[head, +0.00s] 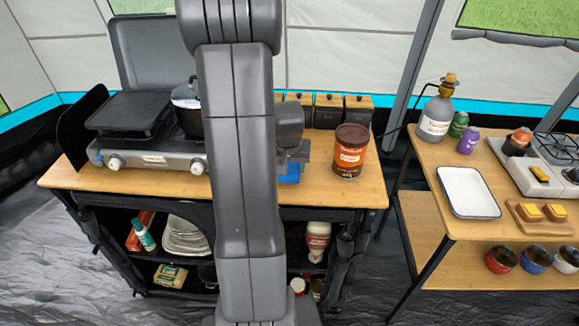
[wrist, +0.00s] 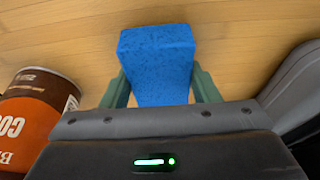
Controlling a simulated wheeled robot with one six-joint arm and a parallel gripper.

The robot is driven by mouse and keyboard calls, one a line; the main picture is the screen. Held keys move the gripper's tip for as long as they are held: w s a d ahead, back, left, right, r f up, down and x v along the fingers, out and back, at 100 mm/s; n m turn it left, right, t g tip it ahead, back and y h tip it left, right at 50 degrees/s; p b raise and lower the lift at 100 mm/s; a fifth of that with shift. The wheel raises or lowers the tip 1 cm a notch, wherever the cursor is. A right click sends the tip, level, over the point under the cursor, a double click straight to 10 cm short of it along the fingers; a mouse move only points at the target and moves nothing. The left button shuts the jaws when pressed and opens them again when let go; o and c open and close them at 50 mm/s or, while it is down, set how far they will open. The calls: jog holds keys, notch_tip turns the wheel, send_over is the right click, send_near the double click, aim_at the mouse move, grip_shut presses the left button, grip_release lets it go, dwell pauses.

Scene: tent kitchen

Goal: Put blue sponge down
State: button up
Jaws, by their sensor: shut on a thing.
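The blue sponge (wrist: 158,62) is between the two green fingers of my gripper (wrist: 160,88) in the wrist view. The gripper is shut on it. Wooden tabletop fills the view behind the sponge; whether the sponge touches the wood cannot be told. In the head view a small part of the blue sponge (head: 290,173) shows low beside my arm, over the right part of the left wooden counter (head: 330,196). My gripper (head: 294,160) is mostly hidden there behind my arm.
A brown canister (head: 350,152) stands just right of my gripper; it also shows at the left of the wrist view (wrist: 38,120). Several dark boxes with wooden lids (head: 328,110) stand behind. A stove (head: 150,150) with a pot (head: 187,105) fills the counter's left.

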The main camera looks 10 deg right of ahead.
jog(key=shift+f, duration=0.55)
